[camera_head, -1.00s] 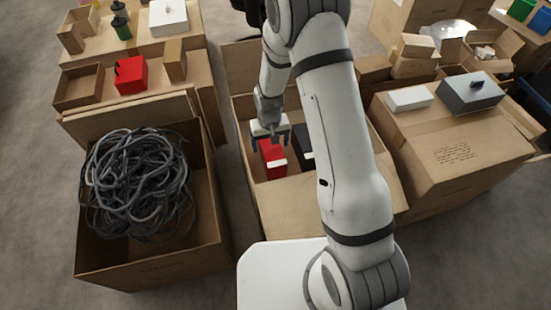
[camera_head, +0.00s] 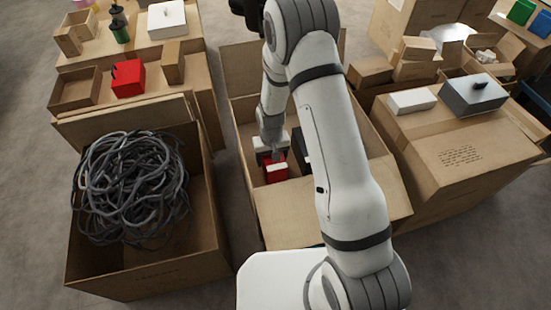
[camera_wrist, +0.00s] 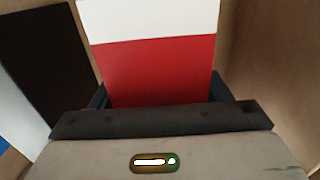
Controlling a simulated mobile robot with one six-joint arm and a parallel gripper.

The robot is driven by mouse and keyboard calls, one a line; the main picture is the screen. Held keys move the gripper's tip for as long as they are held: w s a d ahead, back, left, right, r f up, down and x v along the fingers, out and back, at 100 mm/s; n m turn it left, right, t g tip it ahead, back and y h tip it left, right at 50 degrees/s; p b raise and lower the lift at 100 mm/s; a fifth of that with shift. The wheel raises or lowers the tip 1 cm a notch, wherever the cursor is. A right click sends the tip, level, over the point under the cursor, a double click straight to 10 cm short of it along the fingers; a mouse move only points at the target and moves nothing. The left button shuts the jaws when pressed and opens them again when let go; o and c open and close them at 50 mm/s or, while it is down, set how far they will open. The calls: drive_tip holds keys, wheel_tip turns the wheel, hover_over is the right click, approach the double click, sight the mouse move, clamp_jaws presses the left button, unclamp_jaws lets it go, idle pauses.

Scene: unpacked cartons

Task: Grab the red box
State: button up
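A red box with a white band (camera_head: 277,170) stands inside the open middle carton (camera_head: 300,216). In the wrist view the red box (camera_wrist: 155,70) fills the centre, its white part farthest from my gripper's body. My gripper (camera_head: 271,158) is down in the carton at the red box. In the wrist view my gripper's dark fingers (camera_wrist: 160,92) lie one on each side of the box, close to its sides. I cannot tell whether they press on it. Another red box (camera_head: 128,79) sits on the left carton, away from my gripper.
A black item (camera_wrist: 45,60) stands left of the red box in the wrist view, with carton walls around. An open carton with coiled grey cable (camera_head: 130,190) stands to the left. A closed carton (camera_head: 455,150) on the right bears a white box (camera_head: 411,101) and a grey box (camera_head: 473,95).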

drive_tip(key=c, duration=1)
